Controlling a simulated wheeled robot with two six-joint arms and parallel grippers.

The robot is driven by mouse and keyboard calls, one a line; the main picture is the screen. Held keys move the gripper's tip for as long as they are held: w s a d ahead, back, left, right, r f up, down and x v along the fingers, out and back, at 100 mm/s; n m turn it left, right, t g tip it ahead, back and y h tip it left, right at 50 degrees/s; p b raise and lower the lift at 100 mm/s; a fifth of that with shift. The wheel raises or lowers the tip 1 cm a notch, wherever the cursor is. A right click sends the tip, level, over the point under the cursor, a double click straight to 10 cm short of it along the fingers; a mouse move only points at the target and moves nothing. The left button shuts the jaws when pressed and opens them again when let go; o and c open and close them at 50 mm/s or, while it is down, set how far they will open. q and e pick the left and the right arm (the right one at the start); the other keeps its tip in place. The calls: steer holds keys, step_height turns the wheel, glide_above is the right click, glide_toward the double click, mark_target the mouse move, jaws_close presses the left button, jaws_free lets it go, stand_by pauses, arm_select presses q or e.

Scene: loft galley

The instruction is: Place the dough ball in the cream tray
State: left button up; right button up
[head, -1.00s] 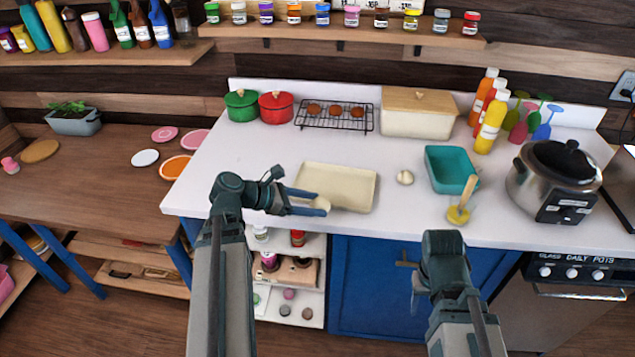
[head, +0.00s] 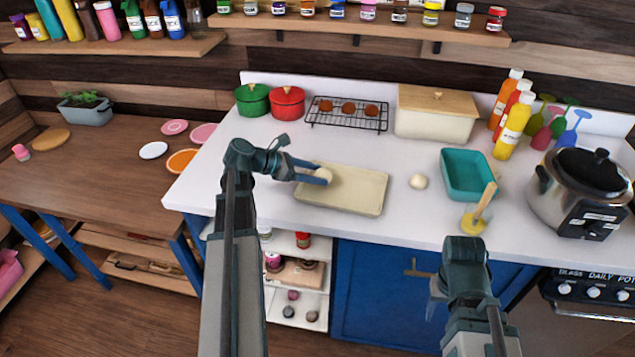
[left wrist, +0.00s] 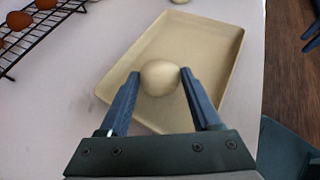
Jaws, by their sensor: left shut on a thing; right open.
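The cream tray (head: 362,190) lies on the white counter near its front edge. My left gripper (head: 322,174) is shut on a pale dough ball (left wrist: 161,77) over the tray's left part. The ball also shows between the fingers in the head view (head: 323,176). In the left wrist view the tray (left wrist: 218,65) spreads out behind the ball. I cannot tell whether the ball touches the tray floor. A second pale dough ball (head: 418,181) sits on the counter right of the tray. My right gripper (head: 437,292) is open and empty, low in front of the counter.
A teal bin (head: 468,175) and a yellow-based tool with a wooden handle (head: 480,210) stand to the right, beside a cooker (head: 580,190). A wire rack (head: 347,114) with brown rounds, a red pot (head: 288,101) and a cream box (head: 434,122) are at the back.

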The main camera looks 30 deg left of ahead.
arm_select(q)
step_height(320, 180, down, 2)
steer(key=shift+f+b, duration=0.25)
steer(key=shift+b, duration=0.6)
arm_select(e)
steer(key=shift+w+d+f, duration=0.1)
steer(key=shift+d+f, duration=0.05)
steer(key=shift+f, duration=0.45)
steer(key=shift+w+d+f, duration=0.1)
steer(key=shift+d+f, duration=0.05)
steer(key=shift+f, duration=0.45)
arm_select(q)
steer(key=shift+f, duration=0.15)
steer(key=o, duration=1.4)
steer(key=shift+c, duration=0.2)
arm_select(e)
steer(key=shift+f, duration=0.1)
arm_select(q)
steer(key=shift+r, duration=0.2)
